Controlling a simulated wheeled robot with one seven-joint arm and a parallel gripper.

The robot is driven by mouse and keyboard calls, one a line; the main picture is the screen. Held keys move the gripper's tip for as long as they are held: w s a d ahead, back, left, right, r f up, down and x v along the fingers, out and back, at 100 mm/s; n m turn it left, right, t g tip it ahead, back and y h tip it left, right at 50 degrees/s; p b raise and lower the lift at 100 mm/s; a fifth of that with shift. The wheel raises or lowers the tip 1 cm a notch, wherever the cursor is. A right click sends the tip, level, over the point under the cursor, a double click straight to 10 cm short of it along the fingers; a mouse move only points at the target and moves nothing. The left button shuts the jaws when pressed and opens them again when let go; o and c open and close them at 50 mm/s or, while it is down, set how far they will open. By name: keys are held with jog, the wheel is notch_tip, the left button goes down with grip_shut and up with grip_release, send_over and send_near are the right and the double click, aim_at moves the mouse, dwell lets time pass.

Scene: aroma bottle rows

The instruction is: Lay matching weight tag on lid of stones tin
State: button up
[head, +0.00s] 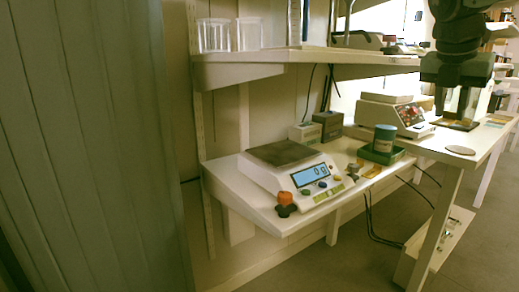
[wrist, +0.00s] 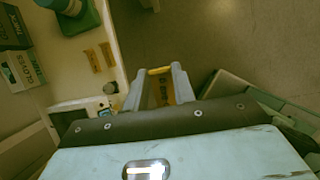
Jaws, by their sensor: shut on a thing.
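My gripper (head: 457,112) hangs at the upper right in the head view, over the right part of the bench. In the wrist view my gripper (wrist: 159,76) is shut on a small yellow tag (wrist: 159,71) between its fingertips; its marking is not readable. A teal-blue tin (head: 384,138) stands upright in a green tray (head: 398,156) on the bench, apart from my gripper. The tin (wrist: 58,4) is partly cut off at the top left of the wrist view. I cannot read its label. Two more yellow tags (wrist: 92,60) (wrist: 107,54) lie on the bench beside the tray.
A scale (head: 290,172) with a lit display stands at the bench's left end, an orange-topped item (head: 285,200) before it. A second scale (head: 395,113) stands behind the tray. Small boxes (head: 328,122) stand against the wall. A shelf (head: 290,58) runs above.

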notch_tip(320, 180, down, 11)
jog(key=b, duration=1)
jog(key=shift+d, duration=0.1)
